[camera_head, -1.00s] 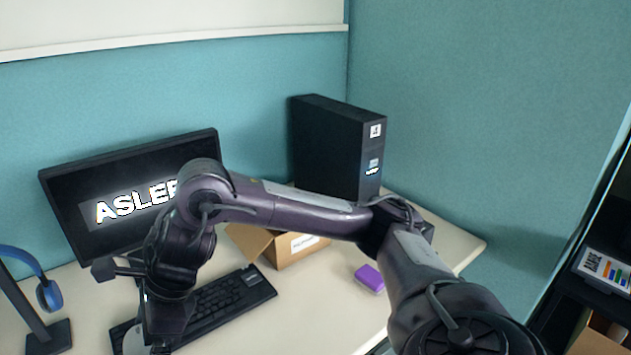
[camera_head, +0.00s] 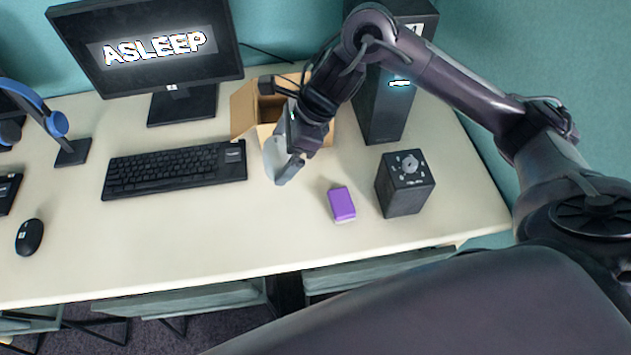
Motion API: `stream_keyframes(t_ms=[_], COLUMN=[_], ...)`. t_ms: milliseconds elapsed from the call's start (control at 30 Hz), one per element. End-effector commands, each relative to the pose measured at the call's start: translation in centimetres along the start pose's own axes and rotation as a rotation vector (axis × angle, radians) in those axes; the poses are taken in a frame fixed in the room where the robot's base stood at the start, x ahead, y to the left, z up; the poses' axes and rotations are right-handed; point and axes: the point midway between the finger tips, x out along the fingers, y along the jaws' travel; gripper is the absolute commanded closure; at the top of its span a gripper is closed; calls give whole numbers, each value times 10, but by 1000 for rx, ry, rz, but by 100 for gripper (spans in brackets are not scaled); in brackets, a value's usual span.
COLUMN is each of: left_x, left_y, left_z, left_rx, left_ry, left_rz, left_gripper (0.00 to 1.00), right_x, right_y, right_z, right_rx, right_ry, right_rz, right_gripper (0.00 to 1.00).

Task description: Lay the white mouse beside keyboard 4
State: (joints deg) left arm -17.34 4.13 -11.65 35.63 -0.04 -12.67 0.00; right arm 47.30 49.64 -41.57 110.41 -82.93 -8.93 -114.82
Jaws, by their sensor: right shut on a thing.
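The white mouse (camera_head: 274,157) is a pale rounded shape at the fingers of my right gripper (camera_head: 287,166), partly hidden by them. My right gripper is shut on it, just right of the black keyboard (camera_head: 180,171) and in front of the cardboard box. I cannot tell whether the mouse touches the desk. The keyboard lies flat in front of the monitor; its small label is too small to read. My left gripper is not in view.
The open cardboard box (camera_head: 244,109) stands behind my gripper. A purple block (camera_head: 341,204) and a black box with a knob (camera_head: 405,188) lie to the right. A black mouse (camera_head: 30,237) is at the far left. The desk front (camera_head: 180,245) is clear.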

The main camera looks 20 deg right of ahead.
Motion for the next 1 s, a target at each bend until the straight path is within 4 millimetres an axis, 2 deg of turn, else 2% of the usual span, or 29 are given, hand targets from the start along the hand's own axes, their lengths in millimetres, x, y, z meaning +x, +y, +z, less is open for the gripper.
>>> stream_keyframes(t_ms=[167, 367, 600, 867, 1000], left_x=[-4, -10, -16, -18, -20], left_y=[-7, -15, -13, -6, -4], left_z=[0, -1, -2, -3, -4], left_rx=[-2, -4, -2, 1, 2], left_ry=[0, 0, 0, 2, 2], left_rz=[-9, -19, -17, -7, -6], left_gripper=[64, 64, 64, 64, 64], right_x=[25, 71, 120, 142, 162], right_y=[2, 2, 2, 1, 1], right_z=[-15, -42, -69, -82, -93], right_rx=[4, 6, 4, 1, 3], right_ry=[3, 4, 2, 1, 1], right_rz=[7, 7, 5, 3, 4], right_gripper=[29, 29, 29, 29, 29])
